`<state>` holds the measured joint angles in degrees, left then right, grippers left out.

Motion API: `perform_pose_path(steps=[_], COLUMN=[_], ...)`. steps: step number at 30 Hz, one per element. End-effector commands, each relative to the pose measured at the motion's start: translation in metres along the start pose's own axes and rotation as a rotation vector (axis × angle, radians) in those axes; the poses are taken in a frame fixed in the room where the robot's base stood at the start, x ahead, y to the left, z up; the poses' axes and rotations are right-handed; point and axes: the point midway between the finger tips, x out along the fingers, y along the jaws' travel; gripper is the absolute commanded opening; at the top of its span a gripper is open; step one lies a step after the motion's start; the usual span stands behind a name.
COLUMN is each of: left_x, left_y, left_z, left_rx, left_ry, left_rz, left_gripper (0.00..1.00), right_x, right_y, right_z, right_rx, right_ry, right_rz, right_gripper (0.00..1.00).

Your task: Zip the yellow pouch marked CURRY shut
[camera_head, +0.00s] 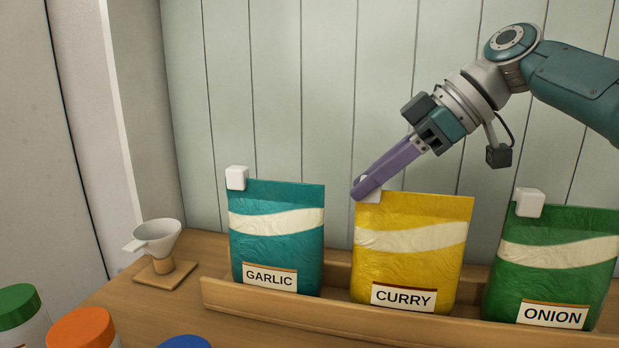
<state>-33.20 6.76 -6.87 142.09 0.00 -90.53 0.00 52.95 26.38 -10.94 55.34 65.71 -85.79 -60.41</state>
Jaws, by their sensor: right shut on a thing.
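The yellow pouch marked CURRY (412,262) stands upright in the middle of a wooden rack (255,305). Its white zip slider (374,195) is at the top left corner of the pouch. My right gripper (362,190) comes in from the upper right with purple fingers and is shut on this slider, which the fingers partly hide. My left gripper is not in view.
A teal GARLIC pouch (275,250) stands to the left and a green ONION pouch (550,275) to the right, each with a white slider at its top left. A white funnel (157,238) is at the left. Lidded jars (82,328) fill the front left.

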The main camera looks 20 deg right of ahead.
Motion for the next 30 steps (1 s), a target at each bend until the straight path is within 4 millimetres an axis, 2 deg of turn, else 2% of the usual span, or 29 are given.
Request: perform_pose_path(steps=[5,6,13,23,26,30], left_x=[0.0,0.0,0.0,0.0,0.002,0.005], left_y=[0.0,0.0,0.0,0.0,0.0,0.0], left_z=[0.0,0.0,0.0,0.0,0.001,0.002], left_rx=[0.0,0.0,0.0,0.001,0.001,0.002], left_ry=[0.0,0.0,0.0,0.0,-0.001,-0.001], left_rz=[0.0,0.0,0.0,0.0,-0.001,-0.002], left_gripper=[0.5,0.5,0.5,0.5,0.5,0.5], right_x=[0.0,0.0,0.0,-0.004,-0.017,-0.046], right_y=[0.0,0.0,0.0,0.0,0.001,0.001], right_z=[-0.002,-0.002,-0.001,0.0,0.0,0.001], right_rx=[-0.002,-0.002,-0.002,-0.001,-0.002,-0.002], right_ry=[0.006,0.006,0.003,0.002,0.001,0.001], right_rz=[-0.001,-0.001,-0.001,0.001,0.003,0.004], right_gripper=[0.0,0.33,0.59,0.6,0.6,0.6])
